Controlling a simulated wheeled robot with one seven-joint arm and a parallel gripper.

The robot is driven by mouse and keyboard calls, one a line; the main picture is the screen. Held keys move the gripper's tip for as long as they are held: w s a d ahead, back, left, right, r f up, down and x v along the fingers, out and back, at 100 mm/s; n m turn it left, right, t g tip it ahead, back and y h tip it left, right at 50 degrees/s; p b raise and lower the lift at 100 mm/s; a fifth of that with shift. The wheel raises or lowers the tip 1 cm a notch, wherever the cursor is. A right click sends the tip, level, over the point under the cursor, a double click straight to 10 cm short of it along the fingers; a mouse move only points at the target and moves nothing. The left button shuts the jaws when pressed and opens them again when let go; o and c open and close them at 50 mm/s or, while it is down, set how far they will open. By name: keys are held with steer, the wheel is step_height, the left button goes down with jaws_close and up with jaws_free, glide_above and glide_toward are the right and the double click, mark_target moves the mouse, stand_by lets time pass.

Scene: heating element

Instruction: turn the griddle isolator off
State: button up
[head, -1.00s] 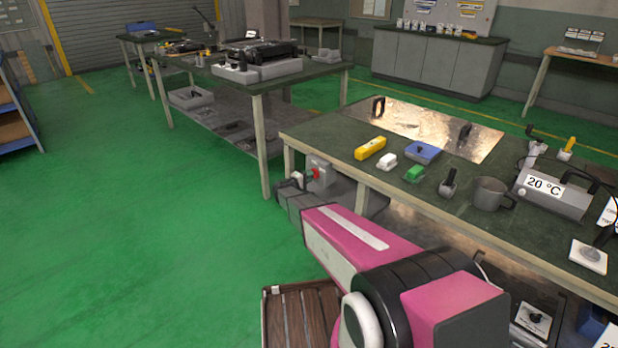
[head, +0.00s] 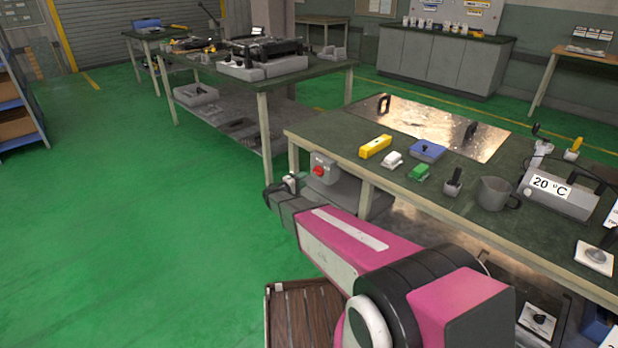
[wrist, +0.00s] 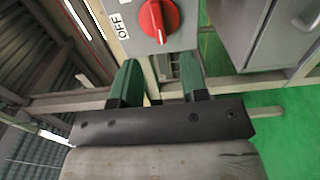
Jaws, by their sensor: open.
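The griddle isolator is a grey box (head: 323,168) with a red rotary knob (head: 318,171), mounted at the near left end of the workbench. In the wrist view the red knob (wrist: 160,16) is at the top, with a white mark at its lower end. An OFF label (wrist: 124,22) is to its left; the box's upper part is cut off. My gripper (head: 284,184) is just left of the box in the head view, apart from the knob. In the wrist view my green fingers (wrist: 160,78) are spread and empty, below the knob.
The workbench top (head: 340,140) bears a metal griddle plate (head: 430,125), a yellow block (head: 375,146), a mug (head: 494,193) and a 20 °C display unit (head: 556,193). A bench leg (head: 365,200) stands right of the isolator. Green floor on the left is clear.

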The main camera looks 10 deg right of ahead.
steer(key=shift+v, duration=1.7)
steer(key=shift+d, duration=0.1)
steer(key=s+d+r+m+g+y, duration=0.1)
steer(key=s+d+m+g+y, duration=0.3)
steer(key=s+d+g, duration=0.65)
steer(key=s+r+m+y, duration=0.1)
steer(key=s+y, duration=0.4)
steer(key=s, duration=0.5)
steer(key=s+a+r+m+y, duration=0.1)
steer(key=s+r+y, duration=0.3)
steer(key=s, duration=0.6)
steer(key=shift+s+a+m+y, duration=0.15)
steer(key=shift+s+m+y, duration=0.2)
steer(key=shift+m+y, duration=0.4)
steer(key=shift+r, duration=0.1)
